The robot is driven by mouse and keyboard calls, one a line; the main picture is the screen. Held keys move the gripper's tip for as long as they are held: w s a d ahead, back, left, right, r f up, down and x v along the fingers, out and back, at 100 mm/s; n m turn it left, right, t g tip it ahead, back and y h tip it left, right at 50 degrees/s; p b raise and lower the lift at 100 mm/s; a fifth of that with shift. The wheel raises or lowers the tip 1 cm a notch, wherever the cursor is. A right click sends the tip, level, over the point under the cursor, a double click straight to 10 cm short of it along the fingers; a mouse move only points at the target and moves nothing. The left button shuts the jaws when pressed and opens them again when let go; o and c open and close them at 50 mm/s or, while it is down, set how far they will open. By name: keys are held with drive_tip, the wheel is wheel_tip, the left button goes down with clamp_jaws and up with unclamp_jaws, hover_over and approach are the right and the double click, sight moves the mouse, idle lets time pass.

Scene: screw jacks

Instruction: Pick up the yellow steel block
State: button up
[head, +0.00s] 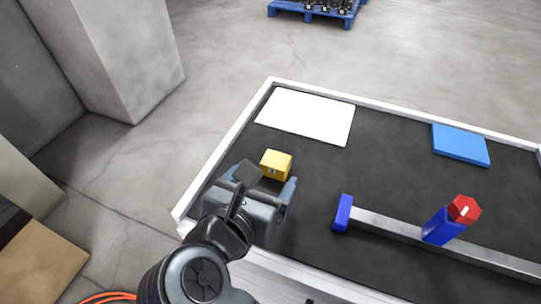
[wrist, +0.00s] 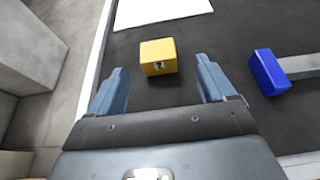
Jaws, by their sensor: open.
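The yellow steel block (head: 276,164) sits on the dark table top near its left side, in front of a white sheet. In the wrist view the block (wrist: 158,57) lies ahead of my gripper, between the lines of its two fingers and nearer the middle of the gap. My gripper (wrist: 160,82) is open and empty, and its blue-grey fingers stand apart with dark table showing between them. In the head view my gripper (head: 268,185) is right by the block, on its near side. I cannot tell its exact height above the table.
The white sheet (head: 305,116) lies behind the block. A blue slab (head: 460,144) lies at the far right. A grey bar with a blue end (head: 342,212) and a blue upright with a red top (head: 463,209) lies to the right. A pale rim (head: 215,160) edges the table.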

sight(275, 162)
drive_tip(key=x, duration=0.6)
drive_tip(key=shift+w+f+p, duration=0.1)
drive_tip(key=shift+w+p, duration=0.25)
drive_tip(key=shift+w, duration=0.05)
drive_tip(key=c, duration=1.4)
drive_tip(key=shift+c, duration=0.3)
